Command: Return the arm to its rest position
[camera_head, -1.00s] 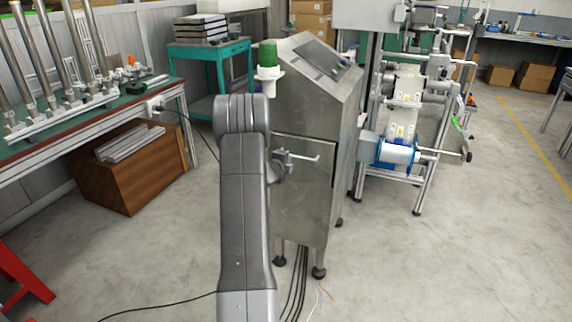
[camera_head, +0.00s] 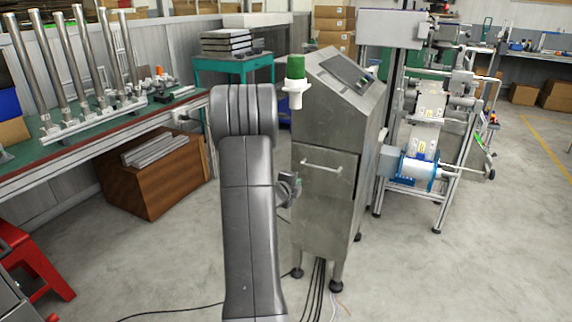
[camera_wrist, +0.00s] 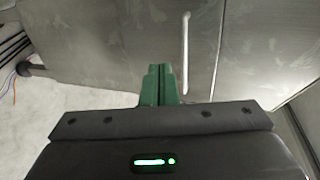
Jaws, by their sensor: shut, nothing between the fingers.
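My arm rises in the lower middle of the head view, bent at its top. My gripper's green fingers (camera_wrist: 160,85) are shut and empty in the wrist view. In the head view only a small part of the wrist end (camera_head: 289,188) shows beside the arm; the fingers cannot be made out there. The grey metal cabinet (camera_head: 325,215) stands just beyond it. The cabinet's handle (camera_head: 322,168) is to the right of the wrist end and also shows in the wrist view (camera_wrist: 185,60), beyond the fingertips and apart from them.
A green-topped workbench (camera_head: 90,133) with metal tubes is at left, a brown box (camera_head: 155,185) beneath it. A red stool (camera_head: 35,262) is at lower left. A reel machine (camera_head: 425,150) stands right of the cabinet. Black cables (camera_head: 318,285) lie below it.

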